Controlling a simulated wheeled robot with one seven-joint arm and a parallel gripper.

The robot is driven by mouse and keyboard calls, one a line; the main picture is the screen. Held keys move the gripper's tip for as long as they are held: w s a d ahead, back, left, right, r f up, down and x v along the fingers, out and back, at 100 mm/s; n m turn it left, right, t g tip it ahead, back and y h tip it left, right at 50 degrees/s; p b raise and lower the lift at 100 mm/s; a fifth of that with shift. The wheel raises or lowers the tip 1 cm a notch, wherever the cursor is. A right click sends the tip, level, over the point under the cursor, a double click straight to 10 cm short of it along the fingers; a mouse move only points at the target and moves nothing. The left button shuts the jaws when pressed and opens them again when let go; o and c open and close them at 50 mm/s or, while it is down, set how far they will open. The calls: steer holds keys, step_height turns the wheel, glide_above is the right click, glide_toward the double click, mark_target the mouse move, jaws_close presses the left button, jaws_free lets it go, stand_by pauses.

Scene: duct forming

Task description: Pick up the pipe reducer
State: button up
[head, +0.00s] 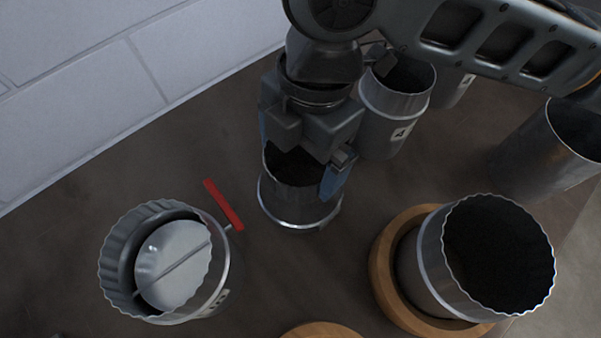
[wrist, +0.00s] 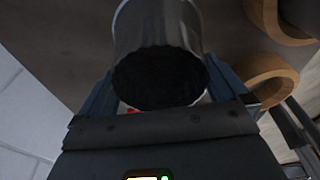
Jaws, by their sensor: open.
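The metal piece that I take to be the pipe reducer (head: 298,207) stands upright on the dark tabletop in the middle of the head view. It is grey and round, with a raised band low on its side. My gripper (head: 299,160) is open above it, pointing down, with one blue-padded finger on either side of its upper part. In the wrist view the reducer (wrist: 157,35) lies between the spread fingers of my gripper (wrist: 160,90), its dark open mouth towards me. I cannot tell whether either finger touches it. The gripper hides part of its rim in the head view.
A damper duct (head: 222,285) with a red handle (head: 223,205) stands at left. A wide corrugated-rim duct (head: 432,262) leans on a wooden ring (head: 383,284) at right. Labelled metal fittings (head: 385,133) stand close behind my gripper. A large pipe (head: 535,155) is at far right; a white wall (head: 120,80) is at left.

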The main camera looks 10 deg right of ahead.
steer(key=shift+c, duration=0.2)
steer(key=c, duration=1.3)
